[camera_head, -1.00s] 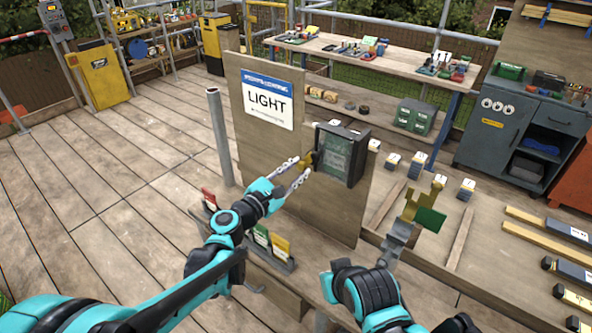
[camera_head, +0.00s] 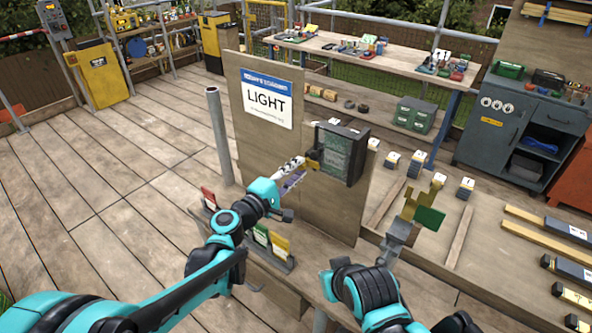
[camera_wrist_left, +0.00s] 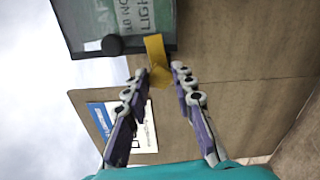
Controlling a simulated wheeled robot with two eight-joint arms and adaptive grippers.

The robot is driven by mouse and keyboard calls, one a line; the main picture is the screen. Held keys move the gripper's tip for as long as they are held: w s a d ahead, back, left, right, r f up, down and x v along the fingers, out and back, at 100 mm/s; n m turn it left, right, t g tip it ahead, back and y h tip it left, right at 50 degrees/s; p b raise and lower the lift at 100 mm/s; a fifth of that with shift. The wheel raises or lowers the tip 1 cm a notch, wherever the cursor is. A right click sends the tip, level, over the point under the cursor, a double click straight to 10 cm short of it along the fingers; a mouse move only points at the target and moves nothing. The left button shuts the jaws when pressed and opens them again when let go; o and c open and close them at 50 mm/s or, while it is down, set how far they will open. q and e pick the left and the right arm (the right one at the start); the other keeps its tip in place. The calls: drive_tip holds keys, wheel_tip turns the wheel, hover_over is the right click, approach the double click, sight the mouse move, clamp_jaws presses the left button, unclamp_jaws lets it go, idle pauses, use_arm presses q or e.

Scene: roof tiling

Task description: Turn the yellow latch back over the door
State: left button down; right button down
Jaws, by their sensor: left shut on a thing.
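A dark box with a see-through door (camera_head: 342,155) is fixed on the upright wooden board. In the left wrist view, the door (camera_wrist_left: 140,20) has a black round knob (camera_wrist_left: 112,45). The yellow latch (camera_head: 313,158) sits at the box's left edge. In the left wrist view, the latch (camera_wrist_left: 155,50) overlaps the edge of the box frame beside the knob.
The board carries a LIGHT sign (camera_head: 267,100). A metal post (camera_head: 220,135) stands left of the board. Coloured cards (camera_head: 270,240) stand in a holder below. Small blocks and timber strips lie on the bench.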

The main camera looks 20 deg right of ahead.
use_arm(q)
drive_tip(key=shift+m, duration=0.7)
drive_tip(key=c, duration=1.3)
unclamp_jaws()
drive_tip(key=shift+o, duration=0.2)
drive_tip(key=v, duration=1.2)
drive_tip(key=shift+s, duration=0.1)
